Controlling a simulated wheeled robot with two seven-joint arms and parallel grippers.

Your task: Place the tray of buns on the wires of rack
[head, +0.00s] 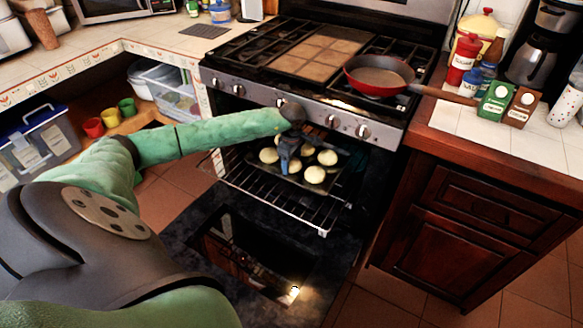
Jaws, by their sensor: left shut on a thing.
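The dark tray (323,187) carries several pale round buns (315,174) and is inside the open oven, at or just above the wire rack (290,207). I cannot tell whether the tray touches the wires. The rack is pulled partly out of the oven. My left gripper (287,165) reaches in over the tray and is shut on it; its wrist hides part of the tray and some buns. The back of the tray is in the oven's shadow. My right gripper is not in view.
The oven door (255,250) hangs open low in front of the rack. The stove front with its knobs (333,121) is close above my left wrist. A red pan (380,77) sits on the stove top. A wooden cabinet (470,215) stands at the right.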

